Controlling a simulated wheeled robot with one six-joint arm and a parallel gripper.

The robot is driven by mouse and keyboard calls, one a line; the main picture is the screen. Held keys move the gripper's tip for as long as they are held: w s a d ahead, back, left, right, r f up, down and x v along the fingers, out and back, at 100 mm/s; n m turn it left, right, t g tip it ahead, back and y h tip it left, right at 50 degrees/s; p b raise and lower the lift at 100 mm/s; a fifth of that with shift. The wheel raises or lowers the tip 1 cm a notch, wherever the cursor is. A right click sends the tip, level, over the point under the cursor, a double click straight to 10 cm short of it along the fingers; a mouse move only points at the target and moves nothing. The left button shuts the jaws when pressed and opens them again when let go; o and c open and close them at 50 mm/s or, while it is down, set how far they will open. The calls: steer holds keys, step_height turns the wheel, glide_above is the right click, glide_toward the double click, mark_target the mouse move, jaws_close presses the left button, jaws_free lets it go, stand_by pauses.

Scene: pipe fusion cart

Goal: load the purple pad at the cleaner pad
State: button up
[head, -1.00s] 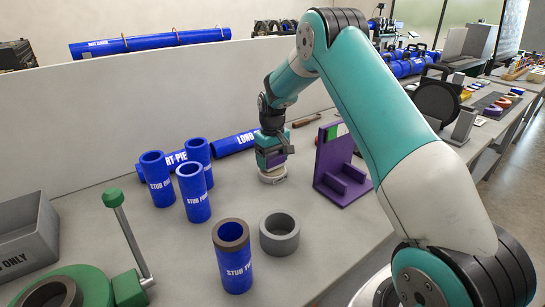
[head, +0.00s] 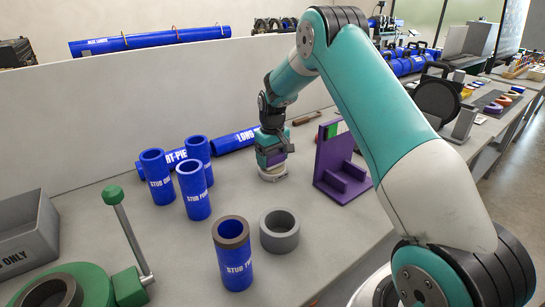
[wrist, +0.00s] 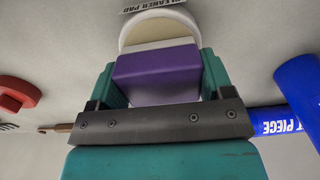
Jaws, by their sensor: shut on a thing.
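My gripper (head: 271,158) points down over the bench and is shut on the purple pad (wrist: 158,72). In the wrist view the purple block sits between the two teal fingers, with a pale layer at its far end. The round white cleaner pad (wrist: 158,28) lies just beyond that end, beside a label reading CLEANER PAD. In the head view the white disc (head: 273,176) is directly under the gripper. The pad and disc look close or touching; I cannot tell which.
A purple stand (head: 336,165) is close on the right. Blue pipes (head: 236,142) lie behind; upright blue stubs (head: 194,190) stand left. A grey ring (head: 279,231) and another stub (head: 233,255) are in front. A red object (wrist: 18,92) shows in the wrist view.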

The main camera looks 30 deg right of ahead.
mark_target(272, 153)
steer(key=shift+f, duration=0.45)
stand_by(1.1)
steer(key=shift+r+p, duration=2.5)
steer(key=shift+r, duration=1.15)
steer(key=shift+f, duration=0.1)
steer(key=s+a+f, duration=0.1)
steer(key=a, duration=0.1)
steer(key=s+a+f, duration=0.1)
steer(key=s+a, duration=0.1)
steer(key=s+a+f, duration=0.1)
steer(key=s+a, duration=0.1)
steer(key=shift+f, duration=0.3)
steer(key=s+a+f, duration=0.1)
steer(key=s+a, duration=0.1)
steer(key=s, duration=0.1)
steer(key=s+a+f, duration=0.1)
steer(key=s+a, duration=0.1)
steer(key=s, duration=0.1)
steer(key=s+a+f, duration=0.1)
steer(key=s+a, duration=0.1)
steer(key=shift+s, duration=0.4)
stand_by(0.7)
